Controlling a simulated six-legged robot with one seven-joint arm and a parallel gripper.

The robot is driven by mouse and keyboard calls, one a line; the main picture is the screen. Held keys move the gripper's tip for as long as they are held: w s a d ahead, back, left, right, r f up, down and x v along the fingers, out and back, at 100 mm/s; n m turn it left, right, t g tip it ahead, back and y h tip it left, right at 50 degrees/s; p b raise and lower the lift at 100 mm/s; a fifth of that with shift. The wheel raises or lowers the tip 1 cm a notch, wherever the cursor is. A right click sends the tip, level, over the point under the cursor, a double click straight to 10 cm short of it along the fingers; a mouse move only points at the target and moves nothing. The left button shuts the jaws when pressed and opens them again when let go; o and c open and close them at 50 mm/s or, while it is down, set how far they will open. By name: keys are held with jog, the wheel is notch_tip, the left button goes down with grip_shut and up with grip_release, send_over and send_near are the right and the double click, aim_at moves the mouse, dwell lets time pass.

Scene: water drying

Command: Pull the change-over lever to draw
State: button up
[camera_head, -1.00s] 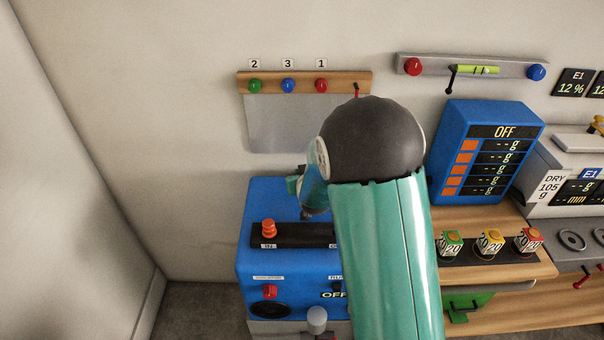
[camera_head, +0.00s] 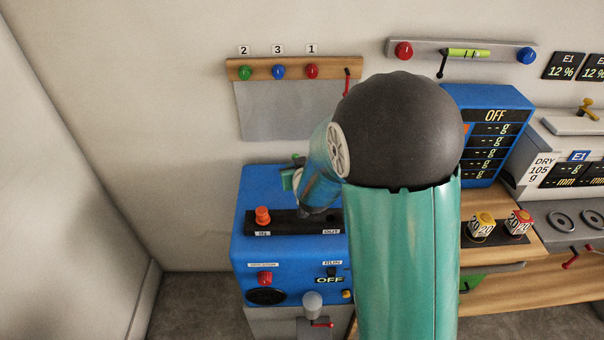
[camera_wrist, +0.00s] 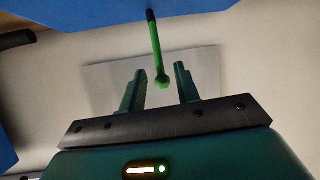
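A green lever (camera_wrist: 156,50) with a round green ball end shows in the wrist view. Its dark base meets a blue body at the top of that picture. My gripper (camera_wrist: 159,70) is open, with one finger on each side of the ball; a gap shows on both sides. I see no label on this lever, so I cannot tell whether it is the change-over lever. In the head view my arm reaches over the blue machine (camera_head: 250,218), and my gripper is mostly hidden behind the arm.
A wooden rail (camera_head: 290,68) with coloured knobs is on the wall above. Marked cubes (camera_head: 483,224) stand on the wooden bench to the right.

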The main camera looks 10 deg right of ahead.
jog(key=v, duration=0.7)
jog(key=shift+s, duration=0.2)
